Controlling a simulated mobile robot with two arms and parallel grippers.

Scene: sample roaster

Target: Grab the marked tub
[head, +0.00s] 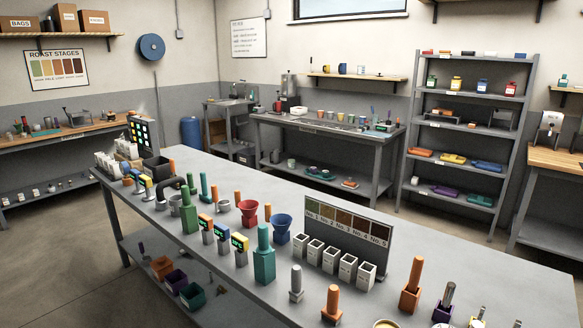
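A row of several small white square tubs stands on the long grey bench, in front of a board (345,228) with brown swatches labelled No. 1 to No. 5. The leftmost tub (300,244) and the rightmost tub (366,275) show open dark tops and small dark marks on their fronts. The marks are too small to read, so I cannot tell which one is the marked tub. Orange (162,267), purple (175,281) and green (192,295) open tubs sit on the bench's lower shelf, with no mark that I can make out. Neither of my grippers is in view.
A teal bottle-like item (264,258) and a grey upright piece (296,285) stand left of the white tubs. Red (249,212) and blue (282,228) funnels are behind. An orange-handled tool (411,287) stands to the right. Bare bench top lies at the near left.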

